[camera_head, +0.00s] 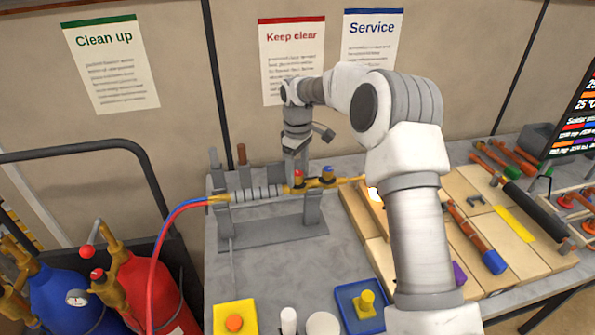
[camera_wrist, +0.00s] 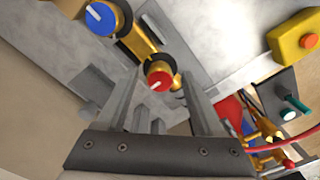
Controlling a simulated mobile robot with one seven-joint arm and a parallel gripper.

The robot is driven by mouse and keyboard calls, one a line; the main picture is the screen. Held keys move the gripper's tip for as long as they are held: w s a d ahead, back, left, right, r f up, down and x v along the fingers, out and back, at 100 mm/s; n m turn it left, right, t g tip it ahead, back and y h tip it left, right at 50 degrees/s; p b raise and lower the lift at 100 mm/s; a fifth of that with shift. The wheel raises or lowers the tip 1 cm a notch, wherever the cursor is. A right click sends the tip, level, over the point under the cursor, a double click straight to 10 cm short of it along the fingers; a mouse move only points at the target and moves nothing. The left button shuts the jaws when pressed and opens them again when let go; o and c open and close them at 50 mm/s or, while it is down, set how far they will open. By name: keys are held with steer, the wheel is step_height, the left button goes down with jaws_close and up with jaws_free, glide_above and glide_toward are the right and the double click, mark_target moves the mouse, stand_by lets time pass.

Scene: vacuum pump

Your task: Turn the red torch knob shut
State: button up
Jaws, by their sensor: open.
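The brass torch (camera_head: 312,184) lies in a grey metal stand (camera_head: 285,232) on the bench. The red torch knob (camera_head: 298,174) sticks up from it and has a white mark. In the wrist view the red knob (camera_wrist: 159,78) shows between and just beyond my fingertips. My gripper (camera_head: 295,163) points down above the red knob, open and empty, one finger to each side of it in the wrist view. Whether the fingers touch it is unclear. The blue knob (camera_head: 328,173) sits to the right on the torch and shows at top left in the wrist view (camera_wrist: 101,18).
Red and blue hoses (camera_head: 178,213) run from the torch's left end to gas cylinders (camera_head: 150,290). A white glow (camera_head: 374,194) shows at the torch tip near wooden boards (camera_head: 365,218). A yellow box (camera_head: 234,317) and a blue tray (camera_head: 345,295) stand in front.

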steer(key=shift+f, duration=0.1)
jaws_close()
stand_by(0.3)
steer(key=shift+m, duration=0.4)
steer(key=m, duration=0.8)
steer(key=shift+m+b, duration=0.3)
steer(key=m, duration=0.4)
steer(key=shift+m, duration=2.1)
